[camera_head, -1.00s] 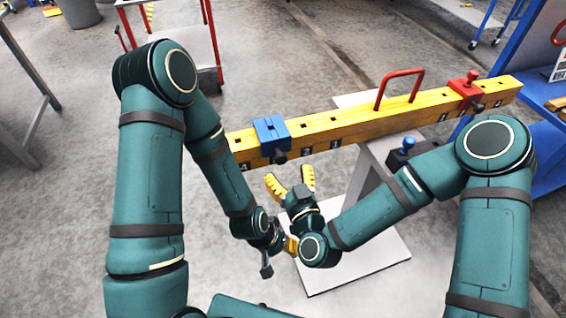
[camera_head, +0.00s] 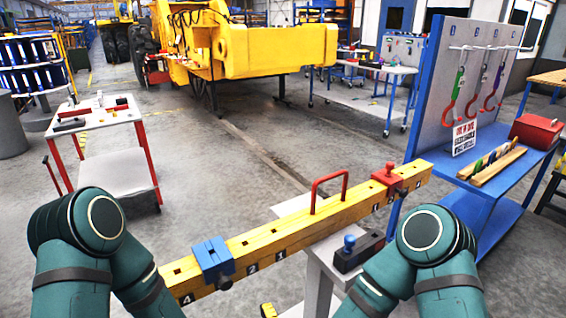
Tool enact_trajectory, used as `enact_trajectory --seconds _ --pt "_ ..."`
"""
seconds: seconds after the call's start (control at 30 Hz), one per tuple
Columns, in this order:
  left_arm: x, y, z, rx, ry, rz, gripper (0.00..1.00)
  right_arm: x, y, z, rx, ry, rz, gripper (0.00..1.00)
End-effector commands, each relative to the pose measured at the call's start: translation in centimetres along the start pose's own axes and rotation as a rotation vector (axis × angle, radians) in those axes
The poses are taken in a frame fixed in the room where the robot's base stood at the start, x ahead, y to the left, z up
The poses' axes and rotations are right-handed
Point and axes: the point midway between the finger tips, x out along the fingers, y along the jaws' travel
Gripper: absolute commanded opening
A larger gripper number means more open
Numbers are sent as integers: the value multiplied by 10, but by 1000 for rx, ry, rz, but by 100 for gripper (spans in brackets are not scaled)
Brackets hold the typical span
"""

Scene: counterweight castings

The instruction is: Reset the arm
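My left arm (camera_head: 80,250) comes in at the lower left, and its gripper is below the picture. My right arm (camera_head: 435,250) comes in at the lower right. One yellow fingertip (camera_head: 268,311), seemingly of my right gripper, shows at the bottom edge, in front of the beam. The rest of that gripper is cut off, so its opening is hidden. The yellow beam (camera_head: 290,239) runs from lower left to upper right. It bears a blue slider (camera_head: 213,259), a red handle (camera_head: 330,187) and a red slider (camera_head: 387,177).
A grey stand (camera_head: 318,285) is under the beam, with a dark block with a blue knob (camera_head: 356,253) beside it. A blue workbench (camera_head: 490,212) with hooks stands at right. A red-legged cart (camera_head: 98,118) is at left. Yellow machinery (camera_head: 265,50) stands behind; the floor between is open.

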Motion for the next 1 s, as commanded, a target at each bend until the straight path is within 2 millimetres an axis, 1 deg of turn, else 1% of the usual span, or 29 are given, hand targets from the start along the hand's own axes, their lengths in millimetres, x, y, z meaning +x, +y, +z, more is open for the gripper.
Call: enact_trajectory --seconds 0.03,0.13,0.2,0.27,0.3,0.4,0.5,0.6,0.63,0.73,1.0 --pt "0 0 0 0 0 0 47 -4 13 19 35 -89 -1 66" --pt "0 0 0 0 0 0 47 -19 38 62 150 -304 12 66" --pt "0 0 0 0 0 0 47 -37 56 91 246 -453 43 66" --pt "0 0 0 0 0 0 47 -55 70 112 337 -576 81 66" --pt "0 0 0 0 0 0 47 -68 78 125 399 -652 111 66" --pt "0 0 0 0 0 0 47 -101 94 150 543 -813 189 66" --pt "0 0 0 0 0 0 47 -127 102 164 659 -925 255 66" --pt "0 0 0 0 0 0 47 -143 106 171 732 -991 298 66" --pt "0 0 0 0 0 0 47 -146 107 172 744 -1002 306 66" --pt "0 0 0 0 0 0 47 -151 108 174 766 -1021 318 66" --pt "0 0 0 0 0 0 47 -151 107 174 764 -1020 316 66"
